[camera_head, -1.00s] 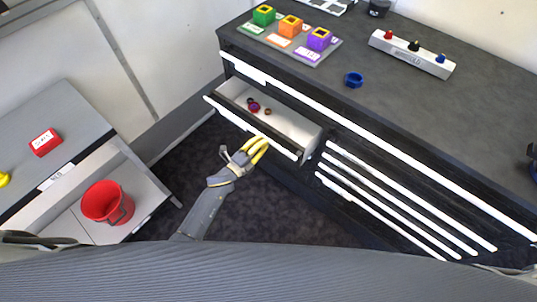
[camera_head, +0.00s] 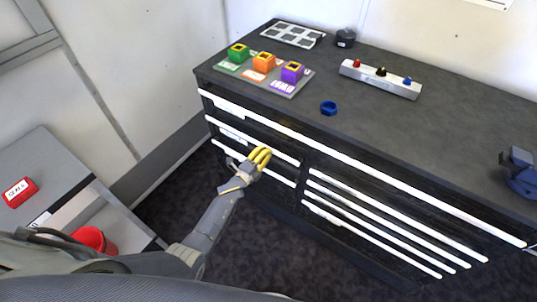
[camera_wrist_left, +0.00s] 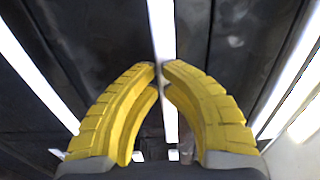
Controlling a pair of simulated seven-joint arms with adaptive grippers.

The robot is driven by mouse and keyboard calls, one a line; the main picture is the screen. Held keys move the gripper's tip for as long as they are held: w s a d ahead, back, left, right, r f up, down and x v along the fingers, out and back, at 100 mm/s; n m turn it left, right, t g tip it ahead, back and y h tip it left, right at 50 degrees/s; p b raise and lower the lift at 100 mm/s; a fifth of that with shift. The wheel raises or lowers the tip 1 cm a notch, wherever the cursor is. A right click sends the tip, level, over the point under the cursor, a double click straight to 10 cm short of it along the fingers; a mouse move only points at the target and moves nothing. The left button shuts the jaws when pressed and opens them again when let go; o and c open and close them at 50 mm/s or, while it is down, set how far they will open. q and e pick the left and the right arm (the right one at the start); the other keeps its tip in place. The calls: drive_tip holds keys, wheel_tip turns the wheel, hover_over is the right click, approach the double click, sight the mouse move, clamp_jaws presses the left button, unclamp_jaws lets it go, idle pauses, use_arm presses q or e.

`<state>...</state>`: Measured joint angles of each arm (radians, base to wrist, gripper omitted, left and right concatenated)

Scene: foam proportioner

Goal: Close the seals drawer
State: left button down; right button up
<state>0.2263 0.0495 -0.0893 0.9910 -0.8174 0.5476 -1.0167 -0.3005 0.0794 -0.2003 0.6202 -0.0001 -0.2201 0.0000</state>
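The seals drawer (camera_head: 273,147) is the upper drawer at the left end of the dark cabinet. Its white-edged front lies in line with the cabinet face, and its inside and contents are hidden. My left gripper (camera_head: 264,156) is at this drawer front, with its yellow fingers pointing toward it. In the left wrist view, the fingertips of my left gripper (camera_wrist_left: 160,66) nearly meet in front of a white strip (camera_wrist_left: 162,25) and dark panels. Nothing is visibly held. Whether the tips touch the front cannot be told. My right gripper is out of view.
On the cabinet top are coloured blocks on a tray (camera_head: 296,92), a blue ring (camera_head: 328,108), a white bar with knobs (camera_head: 400,88) and a blue vise-like item (camera_head: 522,172). A red bucket (camera_head: 95,239) and a red box (camera_head: 19,191) are at left.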

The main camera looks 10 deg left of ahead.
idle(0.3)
use_arm(q)
drive_tip(key=v, duration=1.4)
drive_tip(key=s+a+f+n+g+y, duration=0.2)
drive_tip(key=s+f+n, duration=0.25)
drive_tip(key=f, duration=0.45)
drive_tip(key=s+a+f+n+g+y, duration=0.2)
drive_tip(key=s+f+n, duration=0.25)
drive_tip(key=f, duration=0.35)
drive_tip(key=s+a+f+n+g+y, duration=0.25)
drive_tip(key=s+f+n, duration=0.2)
drive_tip(key=f, duration=0.45)
drive_tip(key=s+f+n+g, duration=0.1)
drive_tip(key=s+f+g, duration=0.2)
drive_tip(key=s, duration=1)
drive_tip(key=s+d+f+n+g, duration=0.1)
drive_tip(key=s+f+n+g, duration=0.1)
drive_tip(key=s+f, duration=0.5)
drive_tip(key=s+d+f+n+g, duration=0.1)
drive_tip(key=s+f+g, duration=0.3)
drive_tip(key=s, duration=1.4)
wheel_tip(320, 180, down, 2)
drive_tip(key=shift+s+f+n, duration=0.1)
drive_tip(key=shift+s+n, duration=0.3)
drive_tip(key=shift+n, duration=0.15)
